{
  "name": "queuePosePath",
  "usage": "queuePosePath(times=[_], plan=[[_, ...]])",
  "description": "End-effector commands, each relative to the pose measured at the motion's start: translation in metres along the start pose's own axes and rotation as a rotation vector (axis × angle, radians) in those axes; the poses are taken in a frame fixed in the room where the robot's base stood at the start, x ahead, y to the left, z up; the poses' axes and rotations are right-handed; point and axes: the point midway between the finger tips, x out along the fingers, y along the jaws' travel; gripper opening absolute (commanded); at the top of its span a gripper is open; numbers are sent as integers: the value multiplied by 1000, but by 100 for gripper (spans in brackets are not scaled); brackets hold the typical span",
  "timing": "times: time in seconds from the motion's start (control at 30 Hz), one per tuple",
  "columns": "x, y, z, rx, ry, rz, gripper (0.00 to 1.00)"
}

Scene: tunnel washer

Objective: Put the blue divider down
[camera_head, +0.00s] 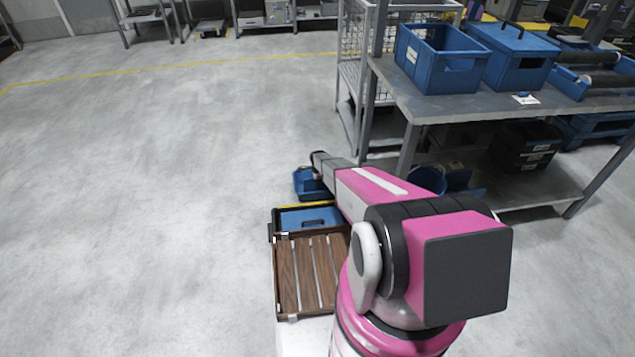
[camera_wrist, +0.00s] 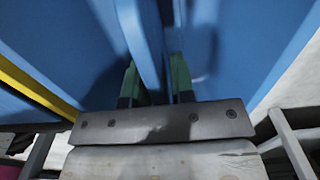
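My gripper (camera_wrist: 156,72) shows its two green fingers in the wrist view, on either side of a thin upright blue plate. I take this plate to be the blue divider (camera_wrist: 142,40); the fingers appear shut on it. Broad blue surfaces lie close on both sides of it. Their link to the divider cannot be told. In the head view my arm hides the gripper. A blue tray-like piece (camera_head: 308,185) shows under the arm's far end, just beyond my deck. Whether it is part of the held thing cannot be told.
A blue panel or box with a dark handle (camera_head: 306,218) and a yellow edge sits behind the brown slatted deck (camera_head: 300,275). A grey workbench (camera_head: 470,108) at the right holds blue bins (camera_head: 440,60). A wire cage (camera_head: 360,50) stands beside it. The floor at left is clear.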

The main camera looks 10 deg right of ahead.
Motion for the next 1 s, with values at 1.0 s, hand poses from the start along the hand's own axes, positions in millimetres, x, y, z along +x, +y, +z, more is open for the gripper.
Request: queuePosePath(times=[1.0], plan=[[-97, 2, 0, 0, 0, -1, 36]])
